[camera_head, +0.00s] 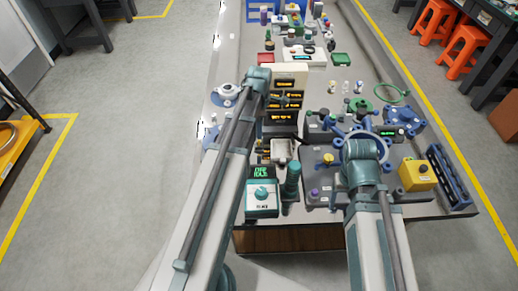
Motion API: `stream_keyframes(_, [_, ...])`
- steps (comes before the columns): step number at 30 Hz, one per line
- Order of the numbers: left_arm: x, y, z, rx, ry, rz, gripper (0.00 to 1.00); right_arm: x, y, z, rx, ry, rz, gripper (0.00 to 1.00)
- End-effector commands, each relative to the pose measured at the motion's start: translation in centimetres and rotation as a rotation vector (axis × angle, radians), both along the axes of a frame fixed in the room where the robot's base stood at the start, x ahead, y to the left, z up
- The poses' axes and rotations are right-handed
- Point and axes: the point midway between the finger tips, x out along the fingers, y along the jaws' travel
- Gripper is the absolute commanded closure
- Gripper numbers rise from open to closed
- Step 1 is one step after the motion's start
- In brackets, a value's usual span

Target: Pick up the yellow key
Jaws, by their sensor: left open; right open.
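A small yellow piece (328,159), which looks like the yellow key, sits on a dark grey panel (322,181) left of my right arm's wrist. It is too small for me to make out its shape. My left gripper (281,101) is open in front of a stack of displays with orange digits, and is partly hidden by its own arm. My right gripper (353,124) is open beyond the yellow piece, near a blue ring-shaped fixture (385,149). Its fingers are hard to separate from the blue parts around it. Neither gripper touches the yellow piece.
A yellow box with a dark button (416,175) stands right of my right wrist. A teal-topped device (262,198) and a green cylinder (292,181) stand at the front left. A dark blue rack (448,178) lines the right edge.

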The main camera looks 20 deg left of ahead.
Motion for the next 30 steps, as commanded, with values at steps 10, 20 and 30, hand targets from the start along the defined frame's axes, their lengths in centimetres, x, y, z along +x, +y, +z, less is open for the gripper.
stream_keyframes(10, [-0.2, 0.1, -1.3, 0.000, 0.000, 0.000, 0.53, 0.0, 0.0, -1.3, 0.000, 0.000, 0.000, 0.30])
stream_keyframes(20, [-0.4, 0.4, -5.2, 0.000, 0.000, 0.000, 0.53, 0.0, 0.0, -5.2, 0.000, 0.000, 0.000, 0.30])
stream_keyframes(30, [-0.4, 0.4, -5.2, 0.000, 0.000, 0.000, 0.58, 0.0, 0.0, -5.2, 0.000, 0.000, 0.000, 0.30])
